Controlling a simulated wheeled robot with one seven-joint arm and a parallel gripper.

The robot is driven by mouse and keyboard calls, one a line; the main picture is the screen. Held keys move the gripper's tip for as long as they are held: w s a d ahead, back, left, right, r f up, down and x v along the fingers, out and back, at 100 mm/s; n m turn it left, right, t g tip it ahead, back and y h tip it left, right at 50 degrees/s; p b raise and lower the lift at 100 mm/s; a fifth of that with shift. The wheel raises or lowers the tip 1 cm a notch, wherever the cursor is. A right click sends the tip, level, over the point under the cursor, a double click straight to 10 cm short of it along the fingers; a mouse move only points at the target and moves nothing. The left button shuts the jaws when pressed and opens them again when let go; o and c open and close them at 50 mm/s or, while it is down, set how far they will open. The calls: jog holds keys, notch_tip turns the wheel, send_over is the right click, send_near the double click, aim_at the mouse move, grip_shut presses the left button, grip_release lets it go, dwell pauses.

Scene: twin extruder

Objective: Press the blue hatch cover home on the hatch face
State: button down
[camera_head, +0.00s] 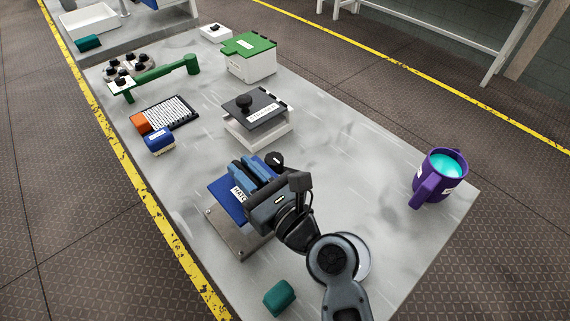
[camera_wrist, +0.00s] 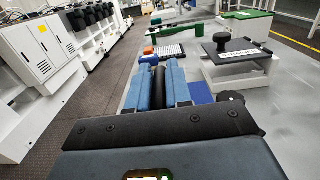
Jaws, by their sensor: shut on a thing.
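The blue hatch cover (camera_head: 228,203), with a white label reading "HATC…", lies over a grey metal block (camera_head: 228,237), which appears to be the hatch face. Part of the cover also shows in the wrist view (camera_wrist: 201,93). My gripper (camera_head: 257,168) is above the cover, its blue fingers shut on a dark bar between them, seemingly the cover's handle; it shows in the wrist view (camera_wrist: 158,80). A black knob (camera_head: 274,158) stands just beyond the fingers. My gripper hides much of the cover and block, so I cannot tell whether the cover sits flush.
A grey-lidded box (camera_head: 262,127) with a black knob stands behind. A green-lidded box (camera_head: 250,66), a blue block (camera_head: 158,142) and a green-handled tool (camera_head: 160,74) lie farther back. A purple mug (camera_head: 438,178) is at right, a teal piece (camera_head: 279,297) in front. The table's right middle is clear.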

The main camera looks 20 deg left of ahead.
jog(key=shift+s+a, duration=0.15)
jog(key=shift+s, duration=0.15)
notch_tip(320, 180, down, 6)
jog(key=b, duration=0.4)
jog(key=shift+r+b, duration=0.1)
jog(key=shift+b, duration=0.3)
jog(key=shift+f, duration=1.2)
dwell(1.7)
jog(key=c, duration=1)
grip_release()
jog(key=shift+f, duration=0.15)
jog(key=shift+o, duration=0.2)
jog(key=shift+s+f, duration=0.1)
